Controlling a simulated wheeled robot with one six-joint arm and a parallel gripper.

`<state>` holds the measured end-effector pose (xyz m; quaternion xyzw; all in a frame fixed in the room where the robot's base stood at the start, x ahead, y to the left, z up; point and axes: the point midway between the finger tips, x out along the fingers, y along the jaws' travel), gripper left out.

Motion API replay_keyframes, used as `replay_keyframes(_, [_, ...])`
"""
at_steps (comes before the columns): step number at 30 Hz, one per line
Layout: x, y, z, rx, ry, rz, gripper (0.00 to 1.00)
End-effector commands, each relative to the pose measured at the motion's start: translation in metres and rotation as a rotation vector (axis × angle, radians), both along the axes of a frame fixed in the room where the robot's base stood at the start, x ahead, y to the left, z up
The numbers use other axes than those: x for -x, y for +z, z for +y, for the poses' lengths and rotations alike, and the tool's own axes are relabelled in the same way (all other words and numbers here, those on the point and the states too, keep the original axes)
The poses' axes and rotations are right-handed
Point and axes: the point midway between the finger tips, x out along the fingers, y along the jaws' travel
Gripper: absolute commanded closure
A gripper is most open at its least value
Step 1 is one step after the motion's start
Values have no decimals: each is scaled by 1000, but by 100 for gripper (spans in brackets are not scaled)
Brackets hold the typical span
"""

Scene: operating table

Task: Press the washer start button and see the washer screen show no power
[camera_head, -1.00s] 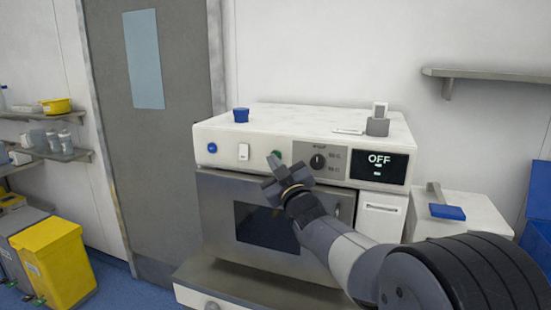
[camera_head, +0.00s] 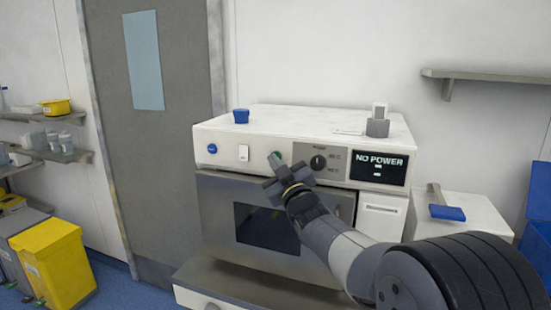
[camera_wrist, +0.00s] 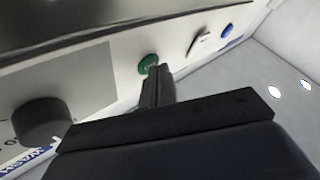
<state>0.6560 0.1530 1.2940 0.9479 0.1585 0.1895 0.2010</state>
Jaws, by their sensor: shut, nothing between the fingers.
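The washer (camera_head: 300,125) is a white box with a control panel and a grey door below. Its screen (camera_head: 380,166) reads "NO POWER". A green round button (camera_head: 279,153) sits left of the dial on the panel; it also shows in the wrist view (camera_wrist: 148,62). My gripper (camera_head: 273,160) is shut and empty, its fingertips at the green button and partly covering it. In the wrist view my fingertips (camera_wrist: 157,72) are right at the button's lower edge; I cannot tell whether they touch it.
A black dial (camera_head: 318,162), a white rocker switch (camera_head: 243,152) and a blue button (camera_head: 212,148) share the panel. A blue cup (camera_head: 241,115) and a grey holder (camera_head: 377,124) stand on top. A yellow bin (camera_head: 58,262) stands at left.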

Motion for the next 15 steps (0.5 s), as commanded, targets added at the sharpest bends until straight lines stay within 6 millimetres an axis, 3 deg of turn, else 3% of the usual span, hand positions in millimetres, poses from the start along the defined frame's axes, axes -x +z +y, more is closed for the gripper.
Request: replay_keyframes(15, [5,-2,2,1,0,0,100])
